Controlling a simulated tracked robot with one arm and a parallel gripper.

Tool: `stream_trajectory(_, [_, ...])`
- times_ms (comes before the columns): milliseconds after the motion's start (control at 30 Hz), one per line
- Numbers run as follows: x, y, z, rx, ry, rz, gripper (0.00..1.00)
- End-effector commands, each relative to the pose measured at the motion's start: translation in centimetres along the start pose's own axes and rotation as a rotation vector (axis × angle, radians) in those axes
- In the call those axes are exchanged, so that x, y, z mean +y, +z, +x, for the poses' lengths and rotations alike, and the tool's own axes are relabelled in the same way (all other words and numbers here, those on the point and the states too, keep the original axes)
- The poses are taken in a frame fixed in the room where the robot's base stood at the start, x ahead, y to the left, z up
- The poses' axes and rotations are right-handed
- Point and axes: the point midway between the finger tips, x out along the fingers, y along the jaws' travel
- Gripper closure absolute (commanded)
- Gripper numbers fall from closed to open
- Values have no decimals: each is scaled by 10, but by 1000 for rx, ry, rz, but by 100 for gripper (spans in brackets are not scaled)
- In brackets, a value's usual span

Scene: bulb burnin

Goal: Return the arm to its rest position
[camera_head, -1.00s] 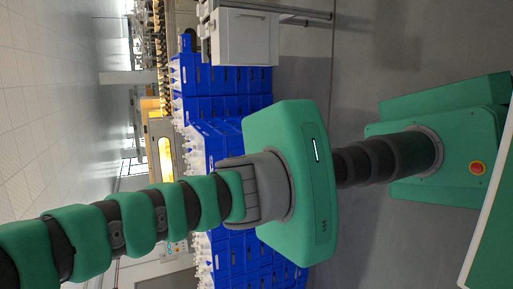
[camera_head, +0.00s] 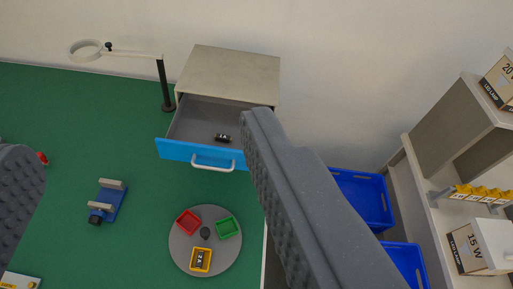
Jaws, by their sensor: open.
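My gripper (camera_head: 148,165) shows as two dark grey ribbed fingers. One is at the left edge and the other runs from the centre to the lower right. They are wide apart with nothing between them. The gripper is above a green worktop (camera_head: 60,120), over an open drawer unit and a round tray. My arm's resting place is not in this view.
A cabinet (camera_head: 230,65) has its blue-fronted drawer (camera_head: 180,151) pulled out, with a small black object (camera_head: 222,138) inside. A lamp (camera_head: 163,85), a blue vise (camera_head: 108,204) and a round turntable (camera_head: 188,262) stand nearby. Blue crates (camera_head: 362,197) and shelves (camera_head: 428,118) are at right.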

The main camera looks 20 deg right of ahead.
Motion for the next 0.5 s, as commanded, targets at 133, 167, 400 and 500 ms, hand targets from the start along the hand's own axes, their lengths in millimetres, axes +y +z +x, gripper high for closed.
stream_trajectory(133, [-8, -15, -23, 58, 3, 55, 36])
stream_trajectory(167, [-8, -16, -24, 63, 3, 60, 36])
stream_trajectory(400, [-8, -16, -25, 66, 3, 66, 36])
stream_trajectory(500, [-8, -16, -25, 66, 3, 66, 36])
